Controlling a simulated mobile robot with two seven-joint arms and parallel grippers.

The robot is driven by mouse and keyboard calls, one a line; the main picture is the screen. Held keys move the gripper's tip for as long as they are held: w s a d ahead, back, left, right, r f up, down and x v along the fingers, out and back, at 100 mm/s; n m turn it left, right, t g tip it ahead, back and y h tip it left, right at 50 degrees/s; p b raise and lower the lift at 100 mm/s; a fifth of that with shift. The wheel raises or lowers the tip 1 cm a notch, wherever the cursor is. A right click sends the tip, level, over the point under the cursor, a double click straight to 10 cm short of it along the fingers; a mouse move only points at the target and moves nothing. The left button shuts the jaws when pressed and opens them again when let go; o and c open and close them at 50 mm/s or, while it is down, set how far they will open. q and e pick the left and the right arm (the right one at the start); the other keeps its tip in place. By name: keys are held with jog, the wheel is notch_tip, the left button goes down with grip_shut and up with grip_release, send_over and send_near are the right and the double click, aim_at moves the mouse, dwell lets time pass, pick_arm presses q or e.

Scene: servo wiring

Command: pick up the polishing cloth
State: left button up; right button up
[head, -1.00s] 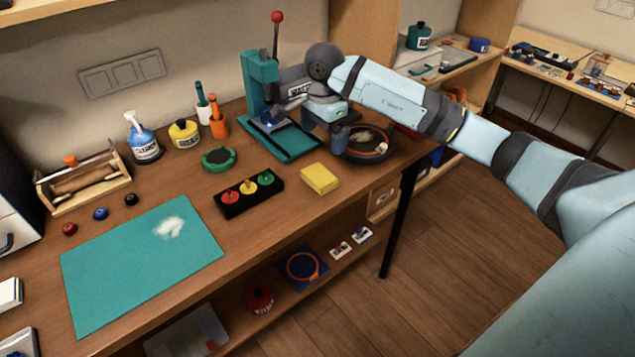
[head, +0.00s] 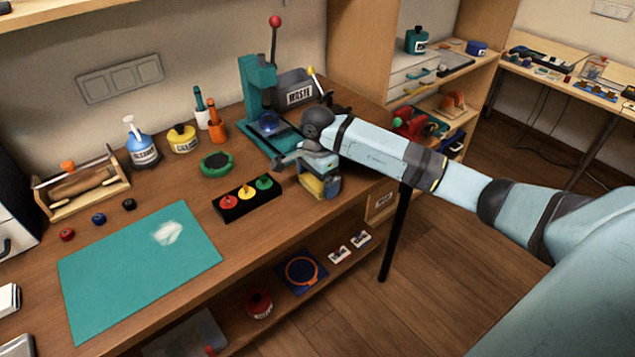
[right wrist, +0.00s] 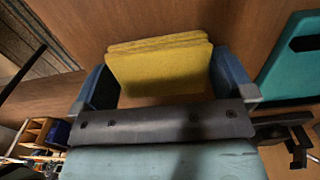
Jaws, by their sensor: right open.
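The polishing cloth is a folded yellow pad (head: 311,187) near the front edge of the wooden bench, partly hidden by my right gripper in the head view. My right gripper (head: 318,188) is over it. In the right wrist view the cloth (right wrist: 160,70) lies between the two spread blue fingers of the right gripper (right wrist: 160,62). The fingers stand on either side of it and the jaws are open. I cannot tell whether a finger touches the cloth. My left gripper is not in view.
A black tray with red, yellow and green knobs (head: 233,210) sits just left of the cloth. A teal mat (head: 125,285) lies at left.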

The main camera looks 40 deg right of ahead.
jog(key=c, duration=0.6)
jog(key=shift+r, duration=0.1)
